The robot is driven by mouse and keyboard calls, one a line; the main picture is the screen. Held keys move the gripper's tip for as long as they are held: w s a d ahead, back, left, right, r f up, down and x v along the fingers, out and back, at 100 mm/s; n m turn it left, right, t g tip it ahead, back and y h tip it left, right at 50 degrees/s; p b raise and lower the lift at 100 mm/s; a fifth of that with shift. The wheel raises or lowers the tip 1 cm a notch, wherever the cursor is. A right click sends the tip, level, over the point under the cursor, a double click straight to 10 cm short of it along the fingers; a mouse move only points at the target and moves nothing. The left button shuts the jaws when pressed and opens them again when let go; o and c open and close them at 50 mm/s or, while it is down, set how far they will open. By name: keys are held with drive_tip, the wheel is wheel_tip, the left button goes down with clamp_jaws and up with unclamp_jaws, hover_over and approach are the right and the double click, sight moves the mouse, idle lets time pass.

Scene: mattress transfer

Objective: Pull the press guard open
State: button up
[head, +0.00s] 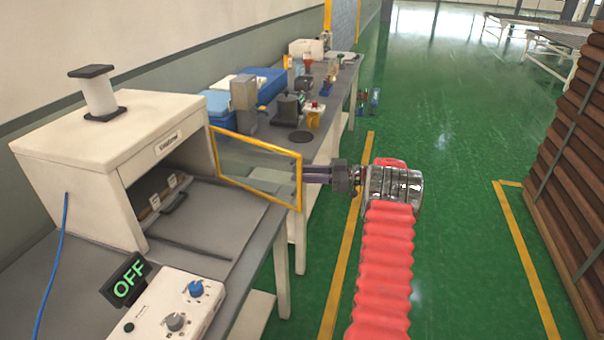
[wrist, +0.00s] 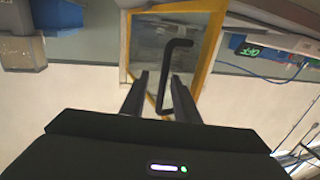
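The press guard (head: 250,163) is a clear panel in a yellow frame, hinged at the right side of the press (head: 90,145) opening. It stands swung out from the press, and the opening shows uncovered. In the wrist view the guard's frame (wrist: 208,50) and its black bar handle (wrist: 167,75) fill the middle. My gripper (head: 310,174) is at the guard's outer edge in the head view. In the wrist view its two fingers (wrist: 161,80) are apart, with the handle bar running between them. I see no clear contact with the bar.
A control box (head: 160,305) with knobs and a green OFF sign (head: 128,280) stands at the front left. A bench (head: 330,95) with blue bins and tools runs behind the guard. Brown stacked boards (head: 575,150) stand right. Green floor between is clear.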

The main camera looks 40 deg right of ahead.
drive_tip(key=v, duration=1.3)
drive_tip(key=shift+c, duration=0.4)
drive_tip(key=shift+r, duration=0.5)
drive_tip(key=shift+c, duration=1.4)
drive_tip(key=shift+t, duration=0.4)
drive_tip(key=r, duration=0.1)
drive_tip(key=a+r, duration=0.1)
drive_tip(key=r, duration=0.1)
drive_tip(key=a+r, duration=0.1)
drive_tip(key=r, duration=0.1)
drive_tip(key=shift+s+a+r, duration=0.1)
drive_tip(key=shift+s+r, duration=0.15)
drive_tip(key=shift+s, duration=0.1)
clamp_jaws()
drive_tip(key=s+a+r+t+h, duration=0.2)
drive_tip(key=a+t, duration=0.1)
drive_tip(key=a, duration=0.2)
drive_tip(key=s+a+f+n+t+h, duration=0.2)
drive_tip(key=s+a+f+n+h, duration=0.4)
drive_tip(key=a+f+n+h, duration=0.3)
drive_tip(key=shift+s+a+f+n+h, duration=0.3)
drive_tip(key=shift+s+a+f, duration=0.05)
drive_tip(key=shift+a+f, duration=0.7)
